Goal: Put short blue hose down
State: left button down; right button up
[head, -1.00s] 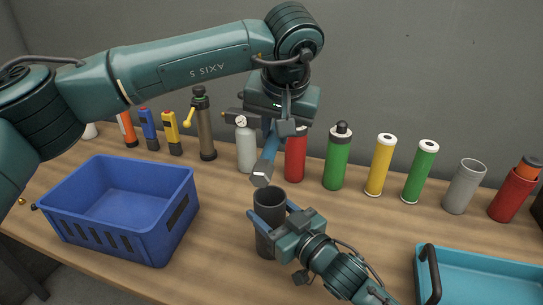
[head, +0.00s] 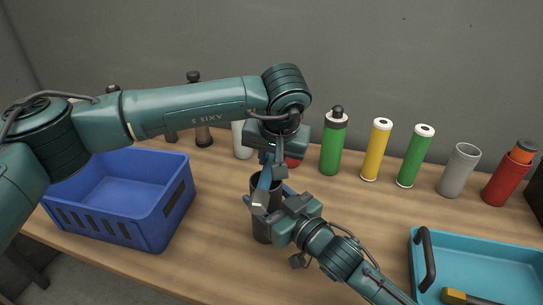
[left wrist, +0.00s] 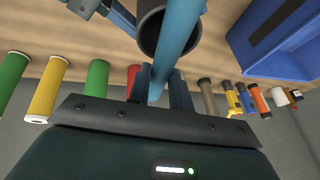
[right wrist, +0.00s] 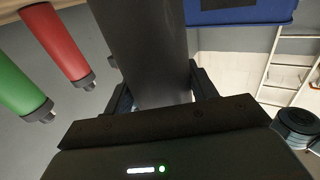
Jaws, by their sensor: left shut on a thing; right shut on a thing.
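In the left wrist view the blue hose (left wrist: 179,35) crosses over the cup's open mouth. I cannot tell whether it touches the rim. My right gripper (head: 268,208) is shut around the dark grey cup (head: 262,230), which stands upright. The cup also fills the upper middle of the right wrist view (right wrist: 145,50). My left forearm hides part of the back row.
A blue crate (head: 110,215) stands at the left and a turquoise tray (head: 490,262) at the front right. A green bottle (head: 333,148), a yellow cylinder (head: 376,150), a grey cup (head: 458,172) and other cylinders line the back. The wooden table between is mostly clear.

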pick_arm(q)
jog(key=shift+f, duration=0.15)
jog(key=c, duration=1.3)
grip_release()
jog(key=shift+o, duration=0.2)
